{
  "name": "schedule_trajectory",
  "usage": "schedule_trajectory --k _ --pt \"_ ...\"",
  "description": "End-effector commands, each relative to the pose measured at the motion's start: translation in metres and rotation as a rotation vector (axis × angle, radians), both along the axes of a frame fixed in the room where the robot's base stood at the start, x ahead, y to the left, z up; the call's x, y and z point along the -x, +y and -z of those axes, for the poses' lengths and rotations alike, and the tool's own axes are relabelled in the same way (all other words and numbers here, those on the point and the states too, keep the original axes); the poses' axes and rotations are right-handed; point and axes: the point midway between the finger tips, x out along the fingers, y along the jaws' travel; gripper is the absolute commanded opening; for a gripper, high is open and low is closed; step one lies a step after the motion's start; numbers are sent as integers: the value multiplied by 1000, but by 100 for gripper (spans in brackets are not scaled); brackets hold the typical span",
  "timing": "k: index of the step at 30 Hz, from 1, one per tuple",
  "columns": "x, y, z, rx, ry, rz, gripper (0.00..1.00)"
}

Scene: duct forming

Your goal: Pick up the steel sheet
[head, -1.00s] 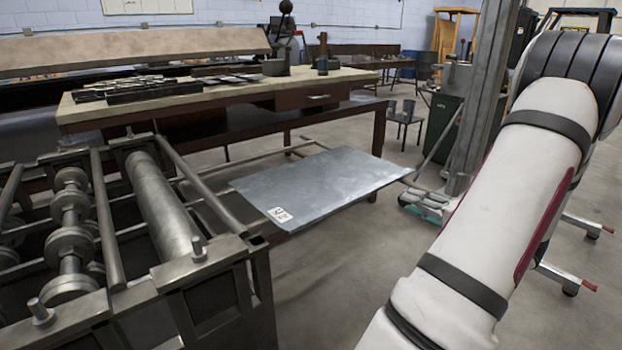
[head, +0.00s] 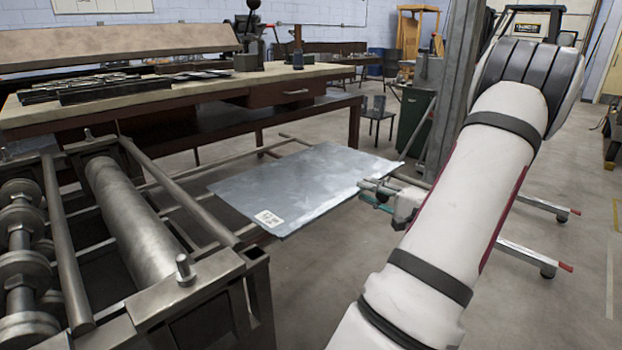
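The steel sheet (head: 305,187) is a flat, shiny grey panel with a small white label near its front left corner. It lies roughly level beyond the roller machine, its left edge close to the machine's frame. My gripper (head: 378,187) is small in the head view, beside the sheet's right edge and partly hidden by my white arm. It looks very close to that edge. I cannot tell whether it touches the sheet or whether its fingers are open or closed.
The roller machine (head: 140,235) fills the lower left. A long workbench (head: 200,97) with metal parts stands behind the sheet. A grey metal column (head: 453,95) rises behind my arm, with red-tipped legs (head: 540,205) at right. Floor below the sheet is clear.

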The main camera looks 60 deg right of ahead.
Motion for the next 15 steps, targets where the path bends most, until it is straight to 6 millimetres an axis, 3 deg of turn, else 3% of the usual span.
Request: schedule_trajectory --k 15 --pt "-50 -17 0 1 1 0 26"
